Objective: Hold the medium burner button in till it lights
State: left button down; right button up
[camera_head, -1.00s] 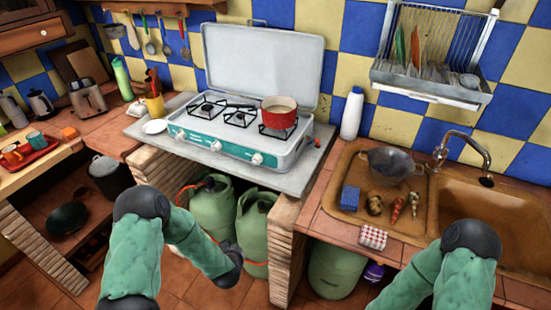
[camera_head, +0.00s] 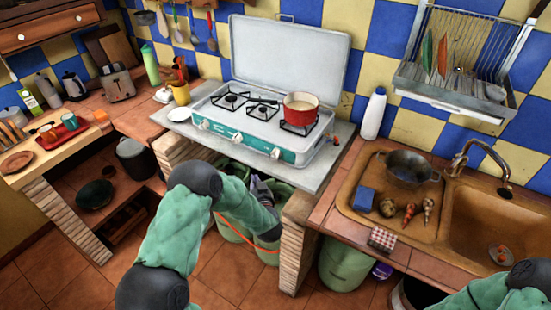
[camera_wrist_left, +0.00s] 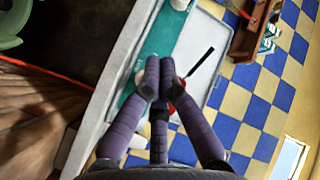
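The white camping stove (camera_head: 228,132) stands on the grey counter with its lid raised. Its teal front panel carries three white knobs: left (camera_head: 204,124), middle (camera_head: 237,138) and right (camera_head: 275,153). I cannot tell which serves the medium burner, and I see no flame. A red pot (camera_head: 299,112) sits on the right burner. My left gripper (camera_head: 262,188) is below the stove's front, near the counter edge. In the left wrist view its purple fingers (camera_wrist_left: 158,75) are together and empty, seen against the teal panel (camera_wrist_left: 157,45). My right gripper is out of view.
The grey counter edge (camera_head: 313,181) and a brick pillar (camera_head: 297,240) are close to my left arm. Green gas bottles (camera_head: 232,225) stand underneath. A white bottle (camera_head: 374,115) is right of the stove, a yellow cup (camera_head: 181,94) left of it.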

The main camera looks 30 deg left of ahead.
aim_at(273, 157)
pick_arm(q)
jog(key=shift+w, duration=0.1)
jog(key=w, duration=0.2)
jog(key=w+b, duration=0.1)
jog(key=w, duration=0.2)
jog(key=w+b, duration=0.1)
jog(key=w, duration=0.1)
jog(key=shift+w+d+f, duration=0.1)
jog(key=shift+w+d, duration=0.2)
jog(key=shift+w, duration=0.5)
jog(key=shift+w, duration=0.15)
dwell(0.9)
jog(key=shift+w+d, duration=0.1)
jog(key=shift+w, duration=0.2)
jog(key=shift+w, duration=0.35)
dwell(0.7)
jog(key=shift+s, duration=0.1)
dwell(1.7)
jog(key=shift+s, duration=0.7)
